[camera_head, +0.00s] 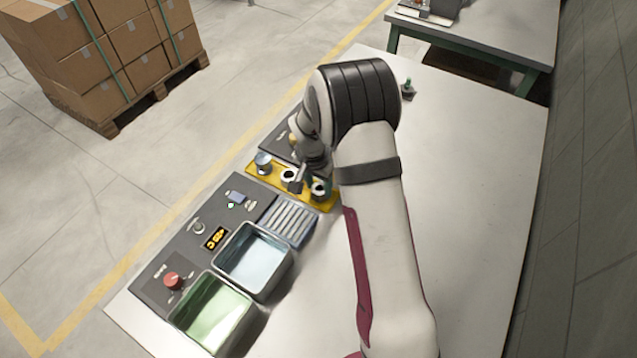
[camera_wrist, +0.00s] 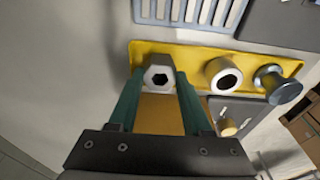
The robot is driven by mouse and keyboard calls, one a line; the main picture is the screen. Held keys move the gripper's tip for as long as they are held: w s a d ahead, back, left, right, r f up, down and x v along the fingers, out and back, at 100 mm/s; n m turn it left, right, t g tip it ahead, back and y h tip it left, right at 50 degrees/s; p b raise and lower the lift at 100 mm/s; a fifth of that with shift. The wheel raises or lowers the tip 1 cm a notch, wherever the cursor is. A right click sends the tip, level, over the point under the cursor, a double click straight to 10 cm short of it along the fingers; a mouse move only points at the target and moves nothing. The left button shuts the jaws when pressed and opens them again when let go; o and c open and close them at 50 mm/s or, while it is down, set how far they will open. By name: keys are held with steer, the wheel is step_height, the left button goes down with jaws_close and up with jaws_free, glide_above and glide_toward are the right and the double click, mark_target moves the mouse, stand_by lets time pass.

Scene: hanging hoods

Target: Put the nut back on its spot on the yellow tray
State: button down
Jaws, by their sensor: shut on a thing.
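The yellow tray (camera_head: 304,196) lies on the table by the dark panel, and it also shows in the wrist view (camera_wrist: 192,56). My gripper (camera_wrist: 160,80) is shut on the nut (camera_wrist: 158,77), a pale hexagonal piece with a dark hole, between the green fingertips. The nut is over one end of the tray; I cannot tell whether it touches the surface. In the head view the nut (camera_head: 319,190) shows beside my finger. A white ring (camera_wrist: 223,76) and a silver spool-like piece (camera_wrist: 277,84) stand along the tray, apart from the nut.
A grey slotted rack (camera_head: 288,219) is close to the tray. A bluish bin (camera_head: 254,262) and a green bin (camera_head: 212,312) lie toward the front. A red button (camera_head: 173,280) is on the panel. A small green-topped piece (camera_head: 408,88) stands behind my arm. The table's right side is clear.

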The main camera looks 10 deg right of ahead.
steer(key=shift+f, duration=0.3)
steer(key=shift+c, duration=1.3)
jaws_free()
step_height(320, 180, up, 16)
steer(key=s+a, duration=0.2)
steer(key=s+a+r+n+y, duration=0.1)
steer(key=s+a+r, duration=0.1)
steer(key=s, duration=1.3)
steer(key=s+a+r+n+g+y, duration=0.1)
steer(key=s+a+n+y, duration=0.1)
steer(key=s, duration=1.3)
steer(key=shift+r, duration=0.4)
